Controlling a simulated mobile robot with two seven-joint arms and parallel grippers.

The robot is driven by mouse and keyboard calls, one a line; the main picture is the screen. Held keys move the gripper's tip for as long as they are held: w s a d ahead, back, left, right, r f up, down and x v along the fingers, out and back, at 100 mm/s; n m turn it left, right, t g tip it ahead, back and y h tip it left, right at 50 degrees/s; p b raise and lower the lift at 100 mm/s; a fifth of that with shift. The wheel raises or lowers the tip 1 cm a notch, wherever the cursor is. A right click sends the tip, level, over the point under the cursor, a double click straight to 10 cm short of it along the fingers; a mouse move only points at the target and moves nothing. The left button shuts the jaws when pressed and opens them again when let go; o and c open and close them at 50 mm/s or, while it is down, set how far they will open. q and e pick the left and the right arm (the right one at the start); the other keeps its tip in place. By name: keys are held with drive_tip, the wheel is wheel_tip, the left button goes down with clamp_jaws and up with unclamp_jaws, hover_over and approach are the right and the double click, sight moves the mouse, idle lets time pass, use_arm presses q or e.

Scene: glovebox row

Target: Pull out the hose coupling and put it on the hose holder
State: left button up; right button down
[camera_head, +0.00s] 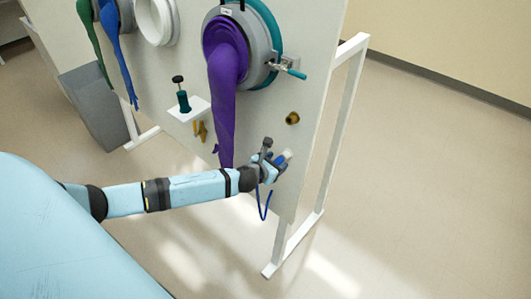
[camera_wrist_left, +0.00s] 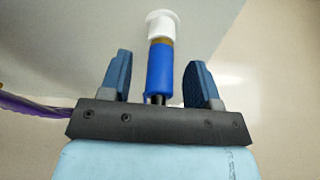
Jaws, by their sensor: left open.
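The hose coupling (camera_wrist_left: 160,72) is a blue sleeve with a brass band at its far end. In the left wrist view it meets a white round socket (camera_wrist_left: 162,24) on the panel. My left gripper (camera_head: 276,163) is open, with one finger on each side of the coupling; its open fingers also show in the left wrist view (camera_wrist_left: 158,75). Gaps show between both fingers and the sleeve. I cannot tell which panel fitting is the hose holder. My right gripper is not in view.
A purple glove (camera_head: 225,100) hangs from its port just left of my left gripper. A brass fitting (camera_head: 292,118) sits above right. A white shelf (camera_head: 190,110) with a teal-and-black item and brass pieces are further left. Floor right of the white frame (camera_head: 335,130) is clear.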

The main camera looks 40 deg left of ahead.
use_arm(q)
drive_tip(key=v, duration=1.3)
drive_tip(key=shift+w, duration=0.1)
drive_tip(key=s+d+f+n+g+h+p, duration=0.1)
drive_tip(key=s+d+n, duration=0.7)
drive_tip(key=n, duration=0.9)
drive_tip(key=s+d+f+n+g+h+p, duration=0.1)
drive_tip(key=s+d+f+n, duration=0.4)
drive_tip(key=n, duration=1.3)
drive_tip(key=s+d+p, duration=0.1)
drive_tip(key=s+d, duration=0.3)
drive_tip(key=shift+s+g+h+p, duration=0.3)
drive_tip(key=shift+h+p, duration=0.05)
drive_tip(key=shift+h, duration=0.05)
